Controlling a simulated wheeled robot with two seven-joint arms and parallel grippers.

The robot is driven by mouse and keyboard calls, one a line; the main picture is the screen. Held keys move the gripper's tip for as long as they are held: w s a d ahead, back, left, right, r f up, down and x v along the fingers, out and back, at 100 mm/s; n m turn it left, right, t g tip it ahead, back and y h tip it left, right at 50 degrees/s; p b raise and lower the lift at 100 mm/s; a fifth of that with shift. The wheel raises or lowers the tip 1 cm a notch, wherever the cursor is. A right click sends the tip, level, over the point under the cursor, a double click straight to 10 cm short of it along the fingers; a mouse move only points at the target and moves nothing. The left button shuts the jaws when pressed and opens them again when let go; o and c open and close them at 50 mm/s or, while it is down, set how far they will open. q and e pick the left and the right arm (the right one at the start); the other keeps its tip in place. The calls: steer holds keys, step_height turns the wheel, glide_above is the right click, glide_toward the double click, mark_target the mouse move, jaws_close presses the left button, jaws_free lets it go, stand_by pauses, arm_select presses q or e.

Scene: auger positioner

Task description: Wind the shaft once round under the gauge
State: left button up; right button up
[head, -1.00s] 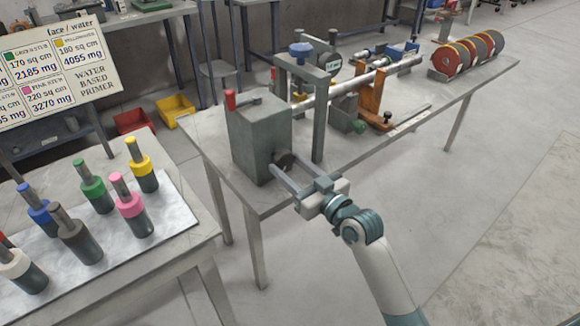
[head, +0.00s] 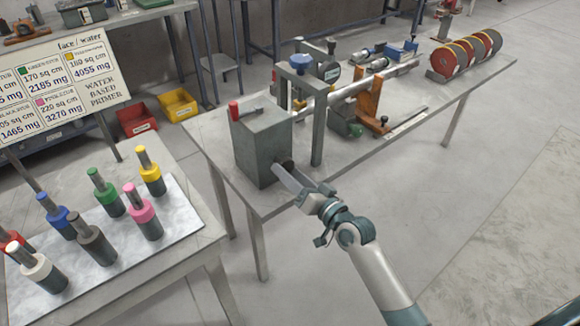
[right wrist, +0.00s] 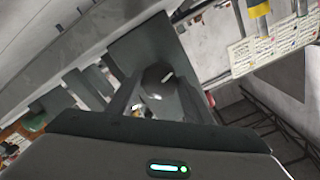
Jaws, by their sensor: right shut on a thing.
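A grey headstock box (head: 262,146) with a red-tipped lever stands at the table's near end. My right gripper (head: 284,170) is shut on the dark round knob (right wrist: 157,74) on the box's near face; in the head view the fingers partly hide the knob. The silver shaft (head: 348,91) runs from behind the box toward the back right, under a grey upright frame with a blue knob (head: 301,62). A round dial gauge (head: 331,72) is beside this frame; its reading is too small to tell. My left gripper is not in view.
An orange bracket (head: 370,98) stands by the shaft, and red and grey discs (head: 464,57) sit at the table's far end. A side table at left holds several colour-banded cylinders on a pale board (head: 180,210). The floor right of the table is clear.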

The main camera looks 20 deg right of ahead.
steer(key=m+p, duration=0.1)
steer(key=m, duration=0.2)
steer(key=shift+r+p, duration=0.2)
steer(key=shift+p, duration=0.2)
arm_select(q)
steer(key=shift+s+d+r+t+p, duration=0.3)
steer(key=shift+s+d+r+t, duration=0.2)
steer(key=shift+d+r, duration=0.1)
arm_select(e)
steer(key=shift+m, duration=0.9)
steer(key=o, duration=1)
steer(key=shift+f, duration=0.1)
steer(key=shift+s, duration=0.1)
